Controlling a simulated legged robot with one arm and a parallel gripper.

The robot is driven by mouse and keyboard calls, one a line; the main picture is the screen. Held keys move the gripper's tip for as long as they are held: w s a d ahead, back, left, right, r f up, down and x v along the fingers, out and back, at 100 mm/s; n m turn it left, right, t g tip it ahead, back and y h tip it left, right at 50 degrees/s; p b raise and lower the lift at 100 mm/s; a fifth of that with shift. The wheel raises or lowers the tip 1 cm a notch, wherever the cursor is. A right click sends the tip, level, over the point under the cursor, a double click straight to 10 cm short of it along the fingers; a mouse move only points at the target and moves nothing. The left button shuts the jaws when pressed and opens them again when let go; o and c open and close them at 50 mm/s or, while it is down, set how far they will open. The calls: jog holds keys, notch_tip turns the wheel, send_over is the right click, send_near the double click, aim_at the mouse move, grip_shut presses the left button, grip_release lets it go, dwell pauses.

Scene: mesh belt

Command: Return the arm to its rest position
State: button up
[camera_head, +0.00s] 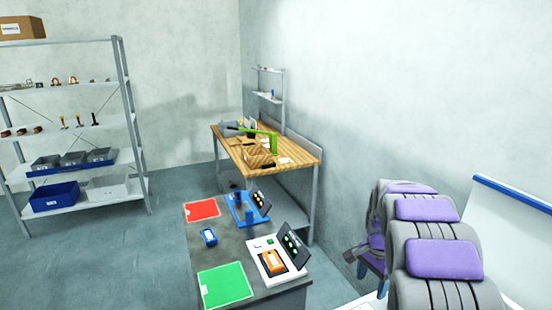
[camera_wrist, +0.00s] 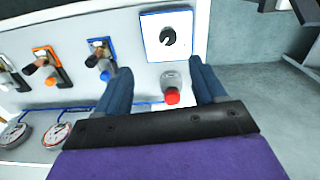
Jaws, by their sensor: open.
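My arm (camera_head: 430,250) is at the right of the head view, grey with purple pads, folded close to the camera beside a white panel. Its far end is partly hidden behind the nearer links. In the wrist view my gripper (camera_wrist: 160,68) is open, with its two blue-grey fingers apart and nothing held between them. Past the fingers is a white panel (camera_wrist: 70,28). A red button (camera_wrist: 172,96) on a grey base appears between the fingers; I cannot tell how far it is from them.
The panel carries a black dial (camera_wrist: 168,37), orange and blue-framed switches (camera_wrist: 45,62), and gauges (camera_wrist: 57,134). A dark table (camera_head: 215,246) holds red and green mats and devices. A wooden workbench (camera_head: 300,157) and shelving (camera_head: 128,90) stand behind. Open floor (camera_head: 110,265) lies left.

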jog(key=s+a+r+n+b, duration=0.25)
jog(key=s+a, duration=0.25)
jog(key=s, duration=0.4)
jog(key=s+a+r+n+b, duration=0.1)
jog(key=s+a+n, duration=0.35)
jog(key=s, duration=0.55)
jog(key=s+a+f+n+b, duration=0.1)
jog(key=s+a+f+n, duration=0.1)
jog(key=s, duration=0.7)
jog(key=s+a+f+n+g+b, duration=0.1)
jog(key=s+a+f+n, duration=0.1)
jog(key=s, duration=0.8)
jog(key=shift+a+n+g, duration=0.3)
jog(key=shift+a+n, duration=0.6)
jog(key=shift+n, duration=0.2)
jog(key=shift+f, duration=0.1)
jog(key=shift+c, duration=0.5)
